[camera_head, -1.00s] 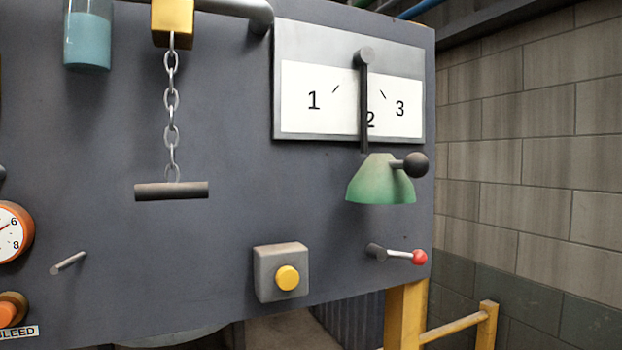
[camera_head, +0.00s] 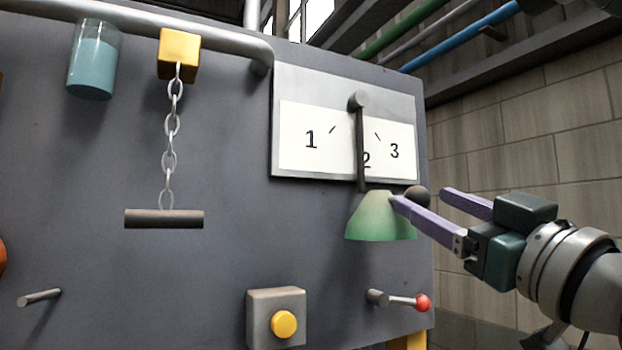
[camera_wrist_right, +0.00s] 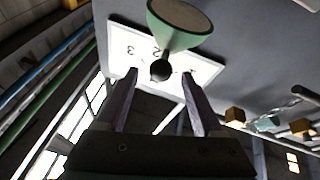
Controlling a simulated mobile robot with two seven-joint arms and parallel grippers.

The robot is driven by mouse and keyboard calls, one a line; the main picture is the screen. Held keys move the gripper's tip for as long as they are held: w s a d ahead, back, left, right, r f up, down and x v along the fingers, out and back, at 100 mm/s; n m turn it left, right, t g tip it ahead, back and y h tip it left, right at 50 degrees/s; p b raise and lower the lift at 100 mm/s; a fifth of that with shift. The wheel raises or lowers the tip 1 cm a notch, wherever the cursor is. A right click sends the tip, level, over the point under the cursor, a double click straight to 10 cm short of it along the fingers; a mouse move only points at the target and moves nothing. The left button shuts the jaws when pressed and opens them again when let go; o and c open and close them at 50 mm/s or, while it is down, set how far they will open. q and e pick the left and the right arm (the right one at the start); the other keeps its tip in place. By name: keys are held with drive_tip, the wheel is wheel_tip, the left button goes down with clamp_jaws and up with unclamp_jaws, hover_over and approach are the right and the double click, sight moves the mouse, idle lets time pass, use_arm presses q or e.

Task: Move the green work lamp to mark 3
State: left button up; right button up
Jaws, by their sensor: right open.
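The green work lamp (camera_head: 372,220) hangs on a dark arm (camera_head: 361,140) that pivots at the top of a marked plate (camera_head: 300,178). The arm points down, at mark 2. A dark ball knob (camera_head: 418,195) sticks out from the lamp. My right gripper (camera_head: 420,195) is open, its purple fingers reaching in from the right beside the knob. In the right wrist view, the knob (camera_wrist_right: 161,70) lies between the open fingertips (camera_wrist_right: 158,73) and a little beyond them, with the lamp (camera_wrist_right: 178,20) above it. I see no contact. My left gripper is not in view.
A red-tipped lever (camera_head: 405,301) and a yellow button box (camera_head: 277,318) sit below the lamp on the dark panel (camera_head: 240,220). A chain with a bar handle (camera_head: 164,219) hangs to the left. A block wall (camera_head: 540,140) stands at the right.

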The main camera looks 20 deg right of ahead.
sight(426, 201)
drive_tip(key=shift+p+x, duration=0.7)
drive_tip(key=shift+x, duration=1.05)
clamp_jaws()
